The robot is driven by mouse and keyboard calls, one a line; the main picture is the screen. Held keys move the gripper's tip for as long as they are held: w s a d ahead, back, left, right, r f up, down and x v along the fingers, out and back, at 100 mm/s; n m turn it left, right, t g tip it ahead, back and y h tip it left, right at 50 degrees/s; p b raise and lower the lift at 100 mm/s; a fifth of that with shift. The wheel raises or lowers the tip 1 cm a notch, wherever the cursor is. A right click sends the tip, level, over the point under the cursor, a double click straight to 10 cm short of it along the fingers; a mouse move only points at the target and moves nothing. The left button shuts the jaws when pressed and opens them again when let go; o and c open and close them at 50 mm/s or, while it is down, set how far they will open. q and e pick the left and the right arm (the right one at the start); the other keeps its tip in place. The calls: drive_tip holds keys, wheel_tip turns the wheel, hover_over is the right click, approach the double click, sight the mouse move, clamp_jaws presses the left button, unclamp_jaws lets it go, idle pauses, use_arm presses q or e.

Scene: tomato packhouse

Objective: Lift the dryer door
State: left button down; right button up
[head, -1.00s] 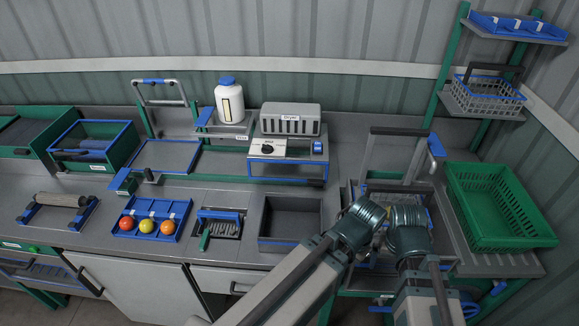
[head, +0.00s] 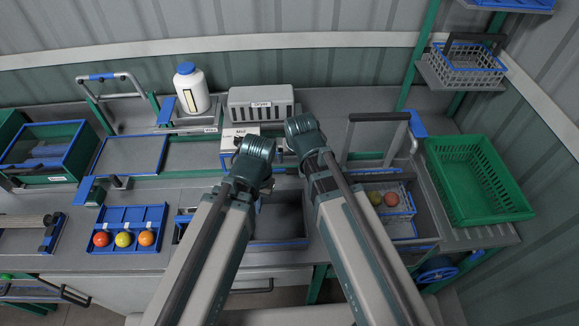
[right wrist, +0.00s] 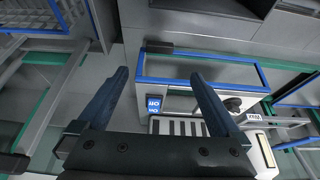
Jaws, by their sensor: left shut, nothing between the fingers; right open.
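The dryer (head: 262,96) is a grey vented box at the back of the bench, with a white control panel (head: 238,137) below it. In the right wrist view its vents (right wrist: 180,127) and on/off switch (right wrist: 153,103) show. The blue-framed front (right wrist: 200,82), apparently the door, carries a dark bar (right wrist: 172,49) along one edge and looks down. My right gripper (right wrist: 158,95) is open and empty, its fingers apart and pointing toward this front. My left gripper (head: 266,188) is shut and empty in front of the dryer, mostly hidden by its wrist. The arms hide most of the door in the head view.
A grey bin (head: 280,240) lies under the arms. A blue tray (head: 128,208) with three tomatoes is left. A crate with a wire basket and tomatoes (head: 390,199) and a green basket (head: 430,150) stand right. A white bottle (head: 191,90) stands left of the dryer.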

sight(294, 170)
use_arm(q)
wheel_tip(294, 170, down, 13)
drive_tip(key=b, duration=1.2)
drive_tip(key=shift+r, duration=0.15)
use_arm(e)
drive_tip(key=x, duration=1.4)
drive_tip(key=shift+s, duration=0.1)
drive_tip(key=shift+r, duration=0.1)
clamp_jaws()
